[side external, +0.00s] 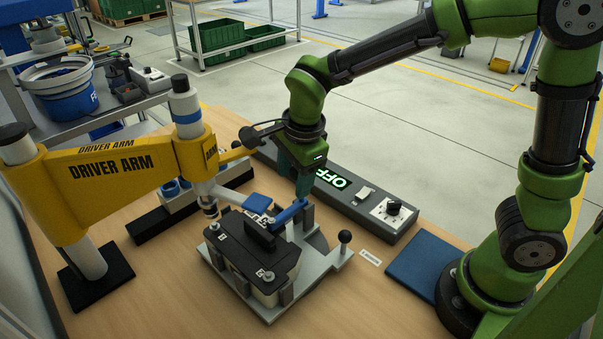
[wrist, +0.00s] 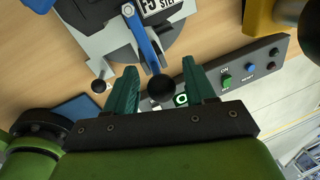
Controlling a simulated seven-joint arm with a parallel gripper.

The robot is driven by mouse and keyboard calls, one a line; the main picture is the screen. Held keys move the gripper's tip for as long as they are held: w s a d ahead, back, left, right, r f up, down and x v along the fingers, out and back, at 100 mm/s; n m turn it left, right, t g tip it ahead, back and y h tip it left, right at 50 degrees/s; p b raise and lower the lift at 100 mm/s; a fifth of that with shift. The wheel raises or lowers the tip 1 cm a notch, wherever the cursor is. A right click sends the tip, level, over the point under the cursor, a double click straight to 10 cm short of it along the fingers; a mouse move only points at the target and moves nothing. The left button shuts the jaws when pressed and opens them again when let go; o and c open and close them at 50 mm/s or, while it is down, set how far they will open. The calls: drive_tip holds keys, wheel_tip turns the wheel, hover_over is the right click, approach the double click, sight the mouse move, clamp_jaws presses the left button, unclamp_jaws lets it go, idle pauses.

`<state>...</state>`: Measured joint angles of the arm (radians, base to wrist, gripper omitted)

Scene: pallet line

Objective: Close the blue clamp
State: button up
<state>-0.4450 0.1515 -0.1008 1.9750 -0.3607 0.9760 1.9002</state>
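The blue clamp (side external: 290,213) is on the right side of a grey fixture (side external: 324,262) that holds a black-topped part (side external: 250,246). Its blue lever (wrist: 146,38) rises toward the camera in the wrist view and ends in a black ball knob (wrist: 161,88). My gripper (wrist: 159,68) is open, with its teal fingers on either side of the knob. Gaps show between the knob and both fingers. In the side view my gripper (side external: 302,192) points down at the lever's upper end, and the knob is hidden there.
A yellow driver arm (side external: 115,175) stands left of the fixture. A control box (side external: 365,210) with an OFF display and a dial lies behind it. A black ball-topped post (side external: 345,237) rises at the fixture's right. A blue pad (side external: 425,266) lies farther right.

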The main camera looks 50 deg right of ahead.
drive_tip(key=shift+d, duration=0.1)
drive_tip(key=v, duration=1.7)
drive_tip(key=s+d+f+n+t+y, duration=0.2)
drive_tip(key=s+d+f+n+t, duration=0.2)
drive_tip(key=n, duration=1.2)
drive_tip(key=shift+s+d+f+t, duration=0.4)
drive_tip(key=shift+s+d+f, duration=1.3)
drive_tip(key=shift+s+d, duration=0.95)
